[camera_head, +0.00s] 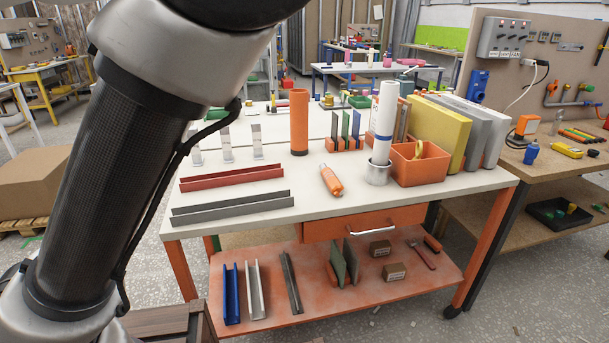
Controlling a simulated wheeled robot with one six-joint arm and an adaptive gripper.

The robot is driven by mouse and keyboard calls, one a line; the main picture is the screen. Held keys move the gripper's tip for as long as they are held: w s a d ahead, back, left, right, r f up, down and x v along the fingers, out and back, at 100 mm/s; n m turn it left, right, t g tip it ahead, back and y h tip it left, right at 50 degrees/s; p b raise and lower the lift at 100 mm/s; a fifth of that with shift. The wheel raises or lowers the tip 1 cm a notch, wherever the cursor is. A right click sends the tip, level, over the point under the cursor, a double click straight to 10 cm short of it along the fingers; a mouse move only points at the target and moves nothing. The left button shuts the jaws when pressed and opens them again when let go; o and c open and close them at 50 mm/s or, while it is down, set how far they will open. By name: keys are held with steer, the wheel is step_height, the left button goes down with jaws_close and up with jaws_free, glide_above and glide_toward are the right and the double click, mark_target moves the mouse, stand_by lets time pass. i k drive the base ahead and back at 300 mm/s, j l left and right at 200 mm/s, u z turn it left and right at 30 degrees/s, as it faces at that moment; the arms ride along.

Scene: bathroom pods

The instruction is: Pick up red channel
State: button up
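The red channel (232,178) is a long, low red profile lying on the white table top (290,222), toward its left side. It lies roughly left to right, its right end slightly farther back. A grey channel (232,207) lies in front of it, nearly parallel, with a narrow gap between them. My arm fills the left of the view, to the left of the table. My gripper is outside the view, and nothing is seen touching the red channel.
Small upright metal pieces (227,143) and an orange cylinder (299,121) stand behind the red channel. An orange bottle (331,180) lies to its right. An orange bin (420,166) and a white roll (384,123) stand farther right. The lower shelf (372,292) holds more channels.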

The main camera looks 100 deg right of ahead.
mark_target(244, 175)
steer(key=z, duration=2.4)
steer(key=j+z, duration=0.15)
steer(key=z, duration=0.15)
steer(key=j+z, duration=0.1)
steer(key=z, duration=0.15)
steer(key=i, duration=0.15)
